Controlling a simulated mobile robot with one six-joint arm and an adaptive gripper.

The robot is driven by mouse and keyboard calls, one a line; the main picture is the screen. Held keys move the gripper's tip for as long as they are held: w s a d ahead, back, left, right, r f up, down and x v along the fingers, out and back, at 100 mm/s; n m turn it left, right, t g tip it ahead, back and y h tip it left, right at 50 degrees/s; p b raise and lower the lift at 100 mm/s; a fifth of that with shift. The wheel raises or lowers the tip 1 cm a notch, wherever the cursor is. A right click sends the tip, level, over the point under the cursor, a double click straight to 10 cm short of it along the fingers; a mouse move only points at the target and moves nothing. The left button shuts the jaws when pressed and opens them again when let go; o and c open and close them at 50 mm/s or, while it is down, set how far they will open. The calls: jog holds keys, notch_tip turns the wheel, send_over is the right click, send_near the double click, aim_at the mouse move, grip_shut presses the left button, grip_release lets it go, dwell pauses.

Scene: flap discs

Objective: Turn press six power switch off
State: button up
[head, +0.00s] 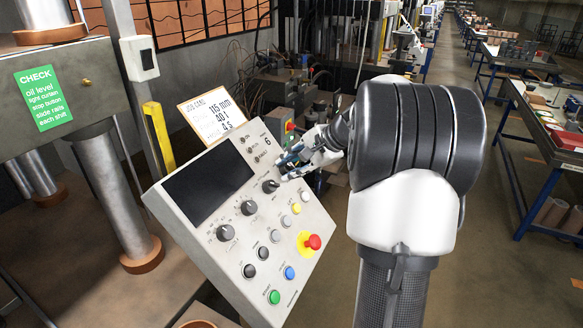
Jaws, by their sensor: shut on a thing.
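The press six control panel (215,262) is a tilted grey console with a dark screen and a "6" near its top right corner. My gripper (287,166) is at the panel's upper right edge, at the upper end of a diagonal row of black rotary knobs. Its jaws are shut on a switch there, taken to be the power switch. The fingers hide the switch, so its pointer position cannot be read. The nearest visible knob (270,186) is just below left of the fingers and looks apart from them.
A red emergency stop (313,242) on a yellow base and several coloured buttons, including green (274,297) and blue (290,272), lie lower on the panel. A job card (211,112) stands behind its top edge. A press column (118,200) is at left.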

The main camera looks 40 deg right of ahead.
jog(key=o, duration=1.1)
jog(key=v, duration=1.2)
